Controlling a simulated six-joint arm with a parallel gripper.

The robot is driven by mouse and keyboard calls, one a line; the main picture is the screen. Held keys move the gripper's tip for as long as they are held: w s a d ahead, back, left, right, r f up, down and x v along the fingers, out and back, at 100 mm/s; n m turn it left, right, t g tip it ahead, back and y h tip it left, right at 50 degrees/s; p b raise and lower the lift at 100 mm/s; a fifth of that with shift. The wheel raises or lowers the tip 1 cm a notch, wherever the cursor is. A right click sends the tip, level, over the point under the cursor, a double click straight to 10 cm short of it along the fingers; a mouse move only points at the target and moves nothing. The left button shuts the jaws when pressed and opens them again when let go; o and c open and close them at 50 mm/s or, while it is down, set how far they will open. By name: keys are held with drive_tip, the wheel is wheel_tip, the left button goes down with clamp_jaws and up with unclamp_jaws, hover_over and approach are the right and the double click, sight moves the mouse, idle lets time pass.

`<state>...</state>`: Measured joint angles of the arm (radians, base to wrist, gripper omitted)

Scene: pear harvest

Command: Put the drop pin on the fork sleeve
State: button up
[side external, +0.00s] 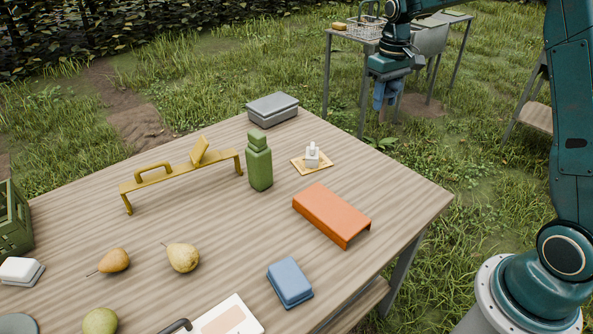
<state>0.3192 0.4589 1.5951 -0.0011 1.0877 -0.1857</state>
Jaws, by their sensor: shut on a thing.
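My gripper (384,104) hangs pointing down at the upper right, beyond the table's right edge as seen here. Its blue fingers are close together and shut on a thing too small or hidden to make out. I see no drop pin lying on the table. A small white upright piece (312,154) stands on a flat yellow plate (299,164) right of the green bottle; it may be the fork sleeve, but I cannot tell for sure. My gripper is well apart from it, higher and to the right.
On the wooden table (385,190) are a green bottle (259,165), an orange cover (332,212), a blue box (290,282), a grey box (272,108), a yellow handled frame (180,174) and pears (183,257). A far bench holds a wire basket (364,29).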

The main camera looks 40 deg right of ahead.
drive_tip(key=a+r, duration=0.2)
drive_tip(key=a, duration=0.8)
drive_tip(key=r, duration=0.2)
hover_over(331, 207)
drive_tip(key=shift+a+f, duration=0.1)
drive_tip(key=shift+f, duration=0.05)
wheel_tip(331, 207, down, 16)
drive_tip(key=shift+f, duration=2)
drive_tip(key=shift+f, duration=0.1)
drive_tip(key=o, duration=1)
